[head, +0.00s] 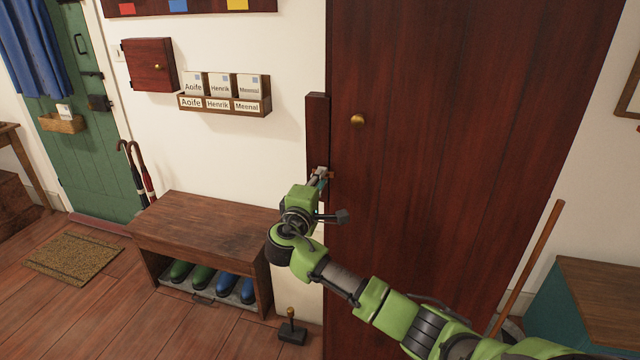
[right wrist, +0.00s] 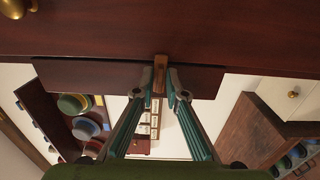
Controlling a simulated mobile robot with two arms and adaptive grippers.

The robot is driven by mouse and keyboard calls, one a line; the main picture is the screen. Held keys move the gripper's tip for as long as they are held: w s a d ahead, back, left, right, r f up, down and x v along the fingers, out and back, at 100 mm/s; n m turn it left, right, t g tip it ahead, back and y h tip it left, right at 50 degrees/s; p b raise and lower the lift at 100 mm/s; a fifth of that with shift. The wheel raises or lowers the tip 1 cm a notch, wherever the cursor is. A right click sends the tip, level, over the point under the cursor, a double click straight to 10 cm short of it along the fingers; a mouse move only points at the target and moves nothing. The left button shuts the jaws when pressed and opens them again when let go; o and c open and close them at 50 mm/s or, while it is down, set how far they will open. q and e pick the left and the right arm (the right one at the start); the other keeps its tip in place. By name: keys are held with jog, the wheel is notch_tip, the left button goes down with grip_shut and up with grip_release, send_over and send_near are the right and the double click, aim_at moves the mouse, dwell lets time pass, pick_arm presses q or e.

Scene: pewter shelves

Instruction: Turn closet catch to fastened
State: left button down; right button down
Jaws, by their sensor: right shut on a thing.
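The closet door (head: 450,130) is tall, dark red-brown wood with a round brass knob (head: 357,119); it looks closed. A narrow wooden post (head: 317,125) stands along its left edge. The catch, a small lighter wooden bar, is mostly hidden by my gripper in the head view. In the right wrist view the catch (right wrist: 160,76) lies across the post, its upper end at the door's edge. My right gripper (head: 321,174) is shut on the catch, with one teal finger on each side in the right wrist view (right wrist: 161,82). My left gripper is not in view.
A wooden shoe bench (head: 205,225) with boots stands left of the closet. A black doorstop-like block (head: 292,332) with a handle is on the floor. A letter rack (head: 225,104) hangs on the wall. A broom-like handle (head: 528,265) and a chest (head: 595,300) are at right.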

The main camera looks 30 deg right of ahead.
jog(key=c, duration=2.2)
grip_release()
jog(key=shift+c, duration=0.2)
jog(key=v, duration=1.2)
